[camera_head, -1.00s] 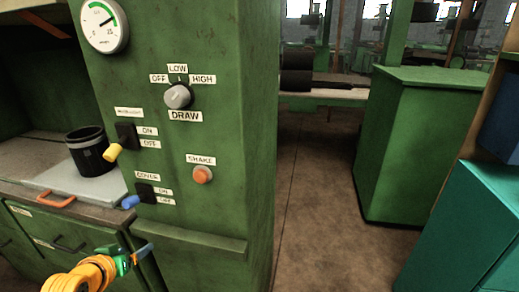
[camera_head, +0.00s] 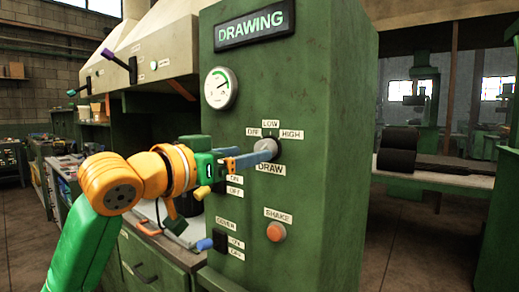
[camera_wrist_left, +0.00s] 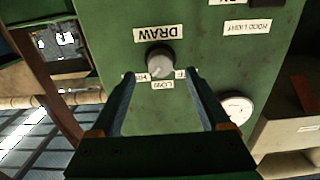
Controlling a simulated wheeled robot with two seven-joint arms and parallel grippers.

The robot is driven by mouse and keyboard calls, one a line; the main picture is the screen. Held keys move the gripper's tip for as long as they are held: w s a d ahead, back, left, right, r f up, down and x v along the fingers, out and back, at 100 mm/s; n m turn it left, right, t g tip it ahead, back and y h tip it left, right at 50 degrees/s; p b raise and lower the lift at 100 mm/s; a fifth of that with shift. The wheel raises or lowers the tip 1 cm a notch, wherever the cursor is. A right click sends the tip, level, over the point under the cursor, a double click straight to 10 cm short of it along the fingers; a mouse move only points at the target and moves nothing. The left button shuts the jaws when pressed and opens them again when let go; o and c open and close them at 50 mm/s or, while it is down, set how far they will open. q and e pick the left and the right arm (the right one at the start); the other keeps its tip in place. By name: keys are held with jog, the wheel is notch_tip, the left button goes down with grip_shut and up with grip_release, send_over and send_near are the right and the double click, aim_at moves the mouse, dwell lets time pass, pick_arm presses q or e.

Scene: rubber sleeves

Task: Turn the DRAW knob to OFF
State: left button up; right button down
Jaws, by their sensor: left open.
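The DRAW knob (camera_head: 267,147) is a round grey knob on the green panel, with OFF to its left, LOW above and HIGH to its right. It shows upside down in the left wrist view (camera_wrist_left: 159,62); its setting is hard to read there. My left gripper (camera_head: 252,157) is at the panel, its blue fingers reaching to the knob from the left. In the left wrist view, the open fingers (camera_wrist_left: 163,76) stand apart on either side of the knob's lower part, partly hiding HIGH and OFF. I cannot tell whether they touch it. My right gripper is out of view.
A pressure gauge (camera_head: 220,88) sits up and left of the knob. Below are a yellow-tipped switch (camera_head: 202,192), a blue-tipped COVER switch (camera_head: 205,244) and an orange SHAKE button (camera_head: 275,231). The panel's lower right is flat and bare.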

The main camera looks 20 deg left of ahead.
pick_arm(q)
jog(key=p+x, duration=0.1)
jog(key=x, duration=0.3)
jog(key=shift+w, duration=0.3)
grip_shut()
